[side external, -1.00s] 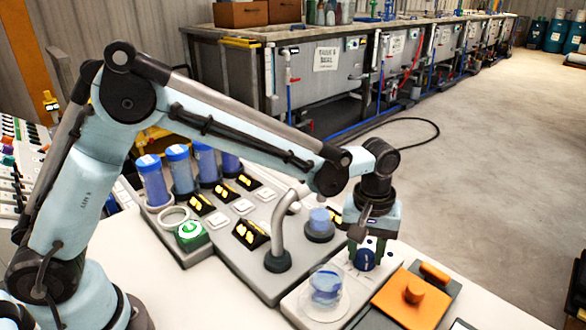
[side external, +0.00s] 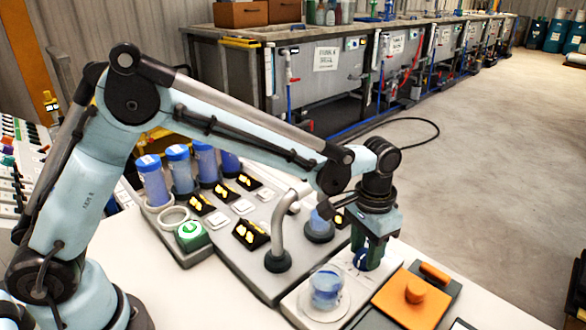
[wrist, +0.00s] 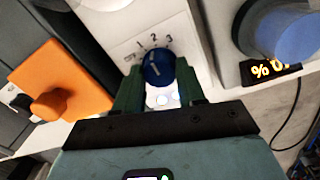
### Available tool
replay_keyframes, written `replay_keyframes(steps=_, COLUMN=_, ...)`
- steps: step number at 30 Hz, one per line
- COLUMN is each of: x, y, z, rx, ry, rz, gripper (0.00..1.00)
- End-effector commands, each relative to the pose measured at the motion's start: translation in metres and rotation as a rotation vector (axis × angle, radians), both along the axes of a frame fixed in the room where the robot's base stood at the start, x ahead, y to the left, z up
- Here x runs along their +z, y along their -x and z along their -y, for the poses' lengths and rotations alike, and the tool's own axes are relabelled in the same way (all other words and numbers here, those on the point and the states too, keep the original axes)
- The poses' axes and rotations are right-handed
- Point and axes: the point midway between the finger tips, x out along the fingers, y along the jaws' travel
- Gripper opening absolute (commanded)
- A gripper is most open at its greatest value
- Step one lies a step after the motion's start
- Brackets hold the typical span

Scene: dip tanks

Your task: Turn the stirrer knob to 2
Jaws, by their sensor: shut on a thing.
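The stirrer knob is a round blue dial (wrist: 158,67) on a pale panel, with an off mark and the numbers 1, 2 and 3 printed in an arc around its far side. My gripper (wrist: 158,78) is shut on the knob, one green finger on each side. The knob's pointer mark is too faint to read against the numbers. In the side external view my gripper (side external: 368,254) points down at the stirrer's far end, and the knob (side external: 361,258) shows only partly behind its fingers. A clear beaker of blue liquid (side external: 326,286) stands on the stirrer's plate.
A grey console (side external: 225,225) with blue cylinders, amber displays and a curved grey pipe (side external: 279,235) is to the left.

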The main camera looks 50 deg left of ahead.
Motion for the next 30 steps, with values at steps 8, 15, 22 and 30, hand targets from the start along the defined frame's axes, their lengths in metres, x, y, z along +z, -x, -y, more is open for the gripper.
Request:
replay_keyframes(steps=8, x=0.0007, y=-0.0006, z=0.0001, rx=-0.16, ry=0.001, rz=0.001, gripper=0.09)
replay_keyframes(steps=15, x=0.0007, y=-0.0006, z=0.0001, rx=-0.226, ry=0.0, rz=0.001, gripper=0.09)
replay_keyframes(steps=22, x=0.0007, y=-0.0006, z=0.0001, rx=-0.241, ry=0.0, rz=0.0, gripper=0.09)
replay_keyframes(steps=30, x=0.0008, y=-0.0006, z=0.0001, rx=-0.24, ry=0.0, rz=0.001, gripper=0.09)
